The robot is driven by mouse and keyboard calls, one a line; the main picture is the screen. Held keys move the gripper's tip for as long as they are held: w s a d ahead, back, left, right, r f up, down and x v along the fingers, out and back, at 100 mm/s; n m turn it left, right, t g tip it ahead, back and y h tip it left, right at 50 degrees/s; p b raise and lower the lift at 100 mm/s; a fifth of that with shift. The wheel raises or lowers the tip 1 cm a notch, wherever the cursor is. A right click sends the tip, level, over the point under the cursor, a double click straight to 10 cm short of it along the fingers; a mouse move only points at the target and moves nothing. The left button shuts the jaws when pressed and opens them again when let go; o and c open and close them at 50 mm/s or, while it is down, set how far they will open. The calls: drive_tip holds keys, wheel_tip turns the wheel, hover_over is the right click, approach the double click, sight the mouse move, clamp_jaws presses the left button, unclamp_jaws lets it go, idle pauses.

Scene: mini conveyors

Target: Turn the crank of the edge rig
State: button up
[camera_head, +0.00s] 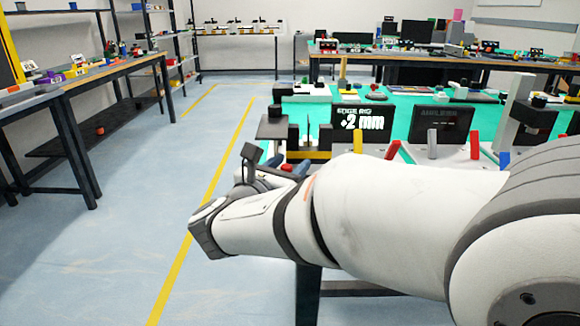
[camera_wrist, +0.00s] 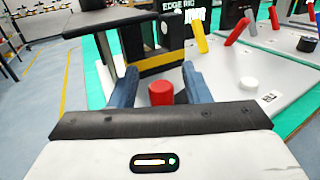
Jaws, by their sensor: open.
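The edge rig (camera_head: 308,155) stands at the near left corner of the green bench, a dark block with a yellow band. Its screen (camera_head: 362,120) reads "EDGE RIG +2 mm". In the wrist view the rig's black and yellow block (camera_wrist: 165,63) is just ahead of my gripper (camera_wrist: 158,70). A red cylindrical knob (camera_wrist: 160,93) shows between my two blue-grey fingers, with gaps on both sides. It also shows in the head view (camera_head: 287,168) at my gripper (camera_head: 288,162). My gripper is open. I cannot make out a crank arm under the knob.
A dark flat plate (camera_wrist: 105,20) juts from the rig at upper left. A second dark screen (camera_head: 442,124) is beside the rig's. The floor (camera_head: 120,220) at left is clear.

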drive_tip(key=shift+w+d, duration=0.25)
drive_tip(key=shift+w, duration=0.2)
clamp_jaws()
